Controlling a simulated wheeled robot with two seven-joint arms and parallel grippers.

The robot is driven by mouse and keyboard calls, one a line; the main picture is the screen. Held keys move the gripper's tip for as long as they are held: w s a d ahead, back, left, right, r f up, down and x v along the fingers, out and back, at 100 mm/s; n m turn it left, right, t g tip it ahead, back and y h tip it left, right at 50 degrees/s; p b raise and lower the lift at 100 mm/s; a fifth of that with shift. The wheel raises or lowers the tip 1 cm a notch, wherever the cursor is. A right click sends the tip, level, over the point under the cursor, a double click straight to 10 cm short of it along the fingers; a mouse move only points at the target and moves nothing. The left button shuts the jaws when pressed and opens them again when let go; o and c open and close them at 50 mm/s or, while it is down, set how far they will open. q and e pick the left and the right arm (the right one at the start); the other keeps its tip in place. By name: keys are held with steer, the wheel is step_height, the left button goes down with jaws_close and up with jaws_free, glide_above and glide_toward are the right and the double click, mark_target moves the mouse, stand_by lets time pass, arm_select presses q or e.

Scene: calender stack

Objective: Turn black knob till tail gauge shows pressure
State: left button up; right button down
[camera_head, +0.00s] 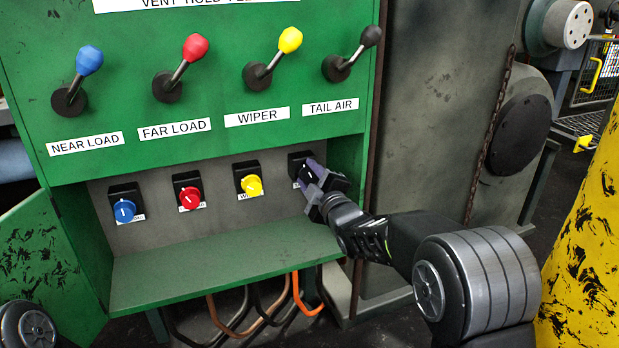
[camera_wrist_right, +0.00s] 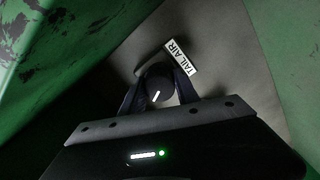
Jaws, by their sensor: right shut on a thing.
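The black knob (camera_wrist_right: 157,88) sits between the two fingers of my right gripper (camera_wrist_right: 160,95) in the right wrist view, with a white pointer line on its face. A "TAIL AIR" label (camera_wrist_right: 181,58) shows beside it. In the head view my right gripper (camera_head: 314,178) reaches the rightmost knob in the lower recess and is shut on it, covering most of it. No gauge can be seen in either view. My left gripper is not in view.
Blue (camera_head: 124,210), red (camera_head: 190,198) and yellow (camera_head: 251,185) knobs line the recess to the left. A green shelf (camera_head: 225,262) juts out below. Coloured levers, including the black tail air lever (camera_head: 352,58), stand above. A yellow post (camera_head: 590,230) is at the right.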

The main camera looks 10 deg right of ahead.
stand_by(0.3)
steer(key=c, duration=0.9)
jaws_free()
